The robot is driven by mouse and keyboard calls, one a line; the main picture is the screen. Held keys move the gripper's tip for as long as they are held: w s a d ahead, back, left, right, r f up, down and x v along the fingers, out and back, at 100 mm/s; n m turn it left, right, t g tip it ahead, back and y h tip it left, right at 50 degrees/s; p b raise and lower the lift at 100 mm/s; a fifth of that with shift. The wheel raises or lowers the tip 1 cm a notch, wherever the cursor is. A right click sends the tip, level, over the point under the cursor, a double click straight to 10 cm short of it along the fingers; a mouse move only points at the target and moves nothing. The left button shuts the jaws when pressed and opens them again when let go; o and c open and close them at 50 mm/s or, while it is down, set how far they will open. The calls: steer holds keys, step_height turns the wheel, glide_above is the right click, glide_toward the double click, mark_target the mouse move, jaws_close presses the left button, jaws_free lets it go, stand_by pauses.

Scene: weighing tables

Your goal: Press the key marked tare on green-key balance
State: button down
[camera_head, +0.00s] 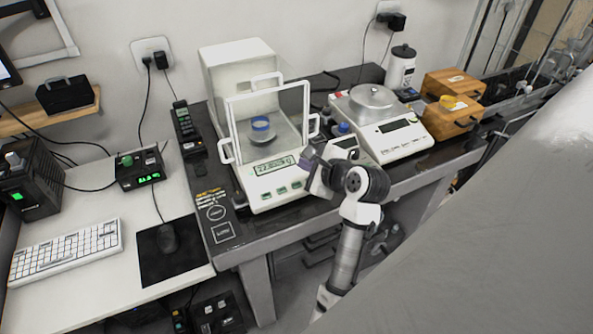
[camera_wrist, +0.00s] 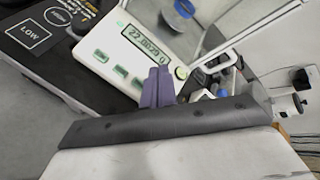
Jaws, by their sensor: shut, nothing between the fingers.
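The green-key balance (camera_head: 262,203) is white, with a glass draft shield, a lit display and a row of green keys (camera_head: 282,190) along its front. My gripper (camera_head: 308,170) is at the right front corner of the balance. In the wrist view its purple fingers (camera_wrist: 157,86) are together and empty, beside the rightmost key. Contact cannot be told.
A second balance (camera_head: 400,148) with a round metal pan stands to the right, with wooden boxes (camera_head: 452,82) beyond it. A small blue-capped item (camera_head: 343,128) stands between the balances.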

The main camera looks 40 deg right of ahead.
mark_target(297, 184)
steer(key=f+b, duration=0.2)
steer(key=w+f+b, duration=0.1)
steer(key=f+b, duration=0.1)
steer(key=f, duration=0.1)
steer(key=w+f+b, duration=0.1)
steer(key=f+b, duration=0.1)
steer(key=shift+w+d+f, duration=0.1)
steer(key=shift+d+f, duration=0.1)
steer(key=shift+f, duration=0.25)
steer(key=shift+w, duration=0.1)
stand_by(1.6)
steer(key=shift+f+p, duration=0.35)
steer(key=shift+w+d+f, duration=0.1)
steer(key=shift+w+f, duration=0.05)
steer(key=shift+f, duration=0.25)
stand_by(0.6)
steer(key=shift+r+p, duration=0.15)
steer(key=shift+p, duration=0.2)
steer(key=shift+s+r+p, duration=0.2)
steer(key=shift+r+p, duration=0.45)
steer(key=shift+p, duration=0.35)
